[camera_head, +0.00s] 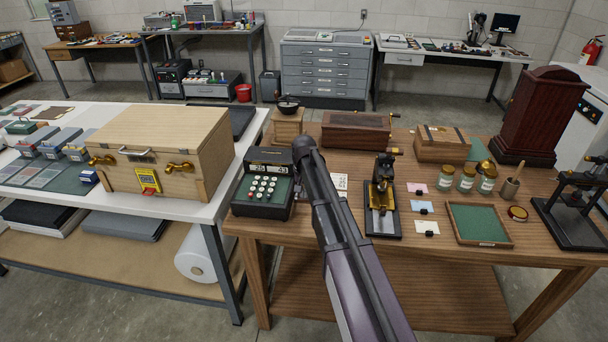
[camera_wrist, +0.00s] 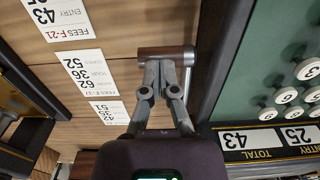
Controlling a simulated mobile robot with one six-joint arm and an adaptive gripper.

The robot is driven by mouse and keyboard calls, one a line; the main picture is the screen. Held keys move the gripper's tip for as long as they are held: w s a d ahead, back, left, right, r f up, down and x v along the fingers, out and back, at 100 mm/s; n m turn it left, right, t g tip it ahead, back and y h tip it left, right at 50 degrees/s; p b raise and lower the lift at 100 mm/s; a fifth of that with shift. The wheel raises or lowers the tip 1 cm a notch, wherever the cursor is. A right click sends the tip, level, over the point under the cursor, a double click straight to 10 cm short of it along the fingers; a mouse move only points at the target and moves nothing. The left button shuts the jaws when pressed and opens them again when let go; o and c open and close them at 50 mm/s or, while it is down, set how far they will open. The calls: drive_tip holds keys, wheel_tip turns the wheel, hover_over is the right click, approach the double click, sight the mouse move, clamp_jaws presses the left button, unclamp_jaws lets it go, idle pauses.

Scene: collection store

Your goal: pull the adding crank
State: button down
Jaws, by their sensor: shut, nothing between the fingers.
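The adding machine (camera_head: 265,186) is a black box with a green keypad of round white keys, at the left end of the wooden table. In the wrist view, its green key panel (camera_wrist: 248,92) and number windows fill the right side. The crank's brown grip (camera_wrist: 160,51) lies crosswise, joined to a metal arm beside the machine. My gripper (camera_wrist: 161,68) is shut and empty, its fingertips right at the grip; I cannot tell whether they touch it. In the head view my arm hides the crank and the gripper.
Paper cards (camera_wrist: 85,75) with numbers lie left of the crank. A black and brass device (camera_head: 382,200) stands right of my arm. A wooden chest (camera_head: 165,150) sits on the white table to the left. Jars and a green-lined tray (camera_head: 452,238) are farther right.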

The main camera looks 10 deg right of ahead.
drive_tip(key=shift+f, duration=0.15)
drive_tip(key=shift+w+f+b, duration=0.25)
drive_tip(key=shift+f+b, duration=0.95)
drive_tip(key=shift+b, duration=0.15)
drive_tip(key=shift+r, duration=0.2)
drive_tip(key=shift+s+r+p, duration=0.15)
drive_tip(key=shift+r+p, duration=0.9)
drive_tip(key=shift+p, duration=0.1)
drive_tip(key=shift+s+r+p, duration=0.15)
drive_tip(key=shift+r+p, duration=0.85)
drive_tip(key=shift+p, duration=0.1)
